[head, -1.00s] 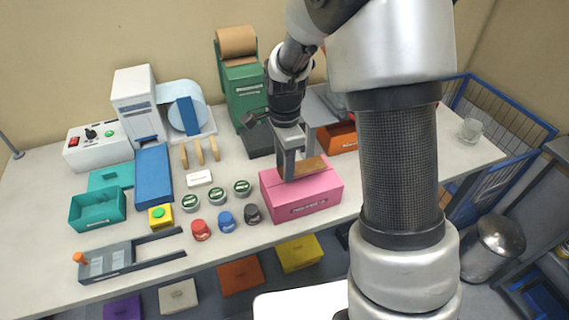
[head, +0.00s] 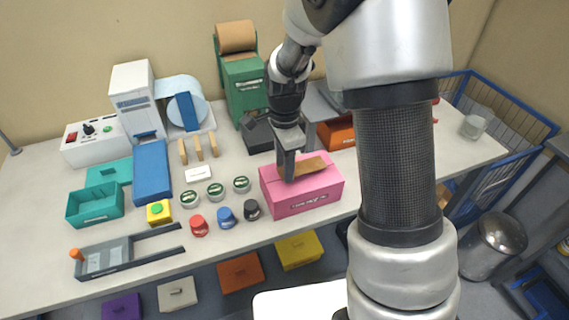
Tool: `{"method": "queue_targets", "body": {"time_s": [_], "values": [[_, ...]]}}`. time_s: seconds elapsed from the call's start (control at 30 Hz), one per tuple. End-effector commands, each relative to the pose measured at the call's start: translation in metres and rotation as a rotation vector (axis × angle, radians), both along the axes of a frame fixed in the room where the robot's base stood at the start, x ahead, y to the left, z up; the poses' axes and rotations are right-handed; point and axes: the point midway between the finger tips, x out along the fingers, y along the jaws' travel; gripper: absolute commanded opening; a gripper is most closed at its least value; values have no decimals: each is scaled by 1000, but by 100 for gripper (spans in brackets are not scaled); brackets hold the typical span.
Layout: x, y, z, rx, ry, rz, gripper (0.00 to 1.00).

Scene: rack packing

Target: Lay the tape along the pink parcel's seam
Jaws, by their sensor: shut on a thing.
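The seam is not clearly visible under the tape.
A green tape dispenser (head: 244,88) with a brown roll stands behind. An orange box (head: 337,133) is behind the parcel. Round tins (head: 215,191) and red, blue and black caps (head: 227,216) stand to the left.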

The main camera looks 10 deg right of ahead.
Motion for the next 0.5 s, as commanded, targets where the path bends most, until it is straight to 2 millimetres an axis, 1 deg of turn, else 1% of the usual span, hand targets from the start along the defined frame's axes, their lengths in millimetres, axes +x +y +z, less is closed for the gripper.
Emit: {"method": "queue_targets", "body": {"time_s": [0.5], "values": [[0,0,-12,0,1,0,16]]}}
